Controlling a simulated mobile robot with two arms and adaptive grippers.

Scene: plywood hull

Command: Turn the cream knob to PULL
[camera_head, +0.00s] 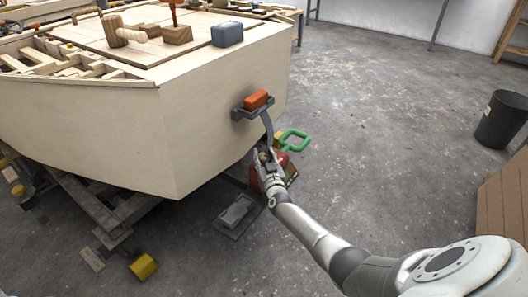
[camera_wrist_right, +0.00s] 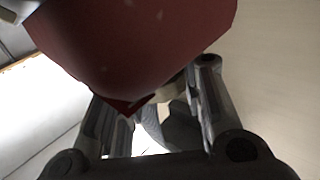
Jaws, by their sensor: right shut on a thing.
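My right gripper (camera_head: 265,160) is beside the plywood hull's corner, in front of a red body (camera_head: 285,165) with a green handle (camera_head: 294,140). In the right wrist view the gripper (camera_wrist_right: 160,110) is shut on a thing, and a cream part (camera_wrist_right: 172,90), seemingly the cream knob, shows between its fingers. Most of it is hidden by a dark red shape (camera_wrist_right: 135,45) and the right finger. No PULL marking can be read, so the knob's setting cannot be told. My left gripper is not in view.
The plywood hull (camera_head: 110,125) fills the left. An orange block (camera_head: 256,99) sits on a dark bracket (camera_head: 240,112) on the hull, with a grey strip (camera_head: 268,130) hanging towards my gripper. A black bin (camera_head: 500,120) stands right. The middle floor is open.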

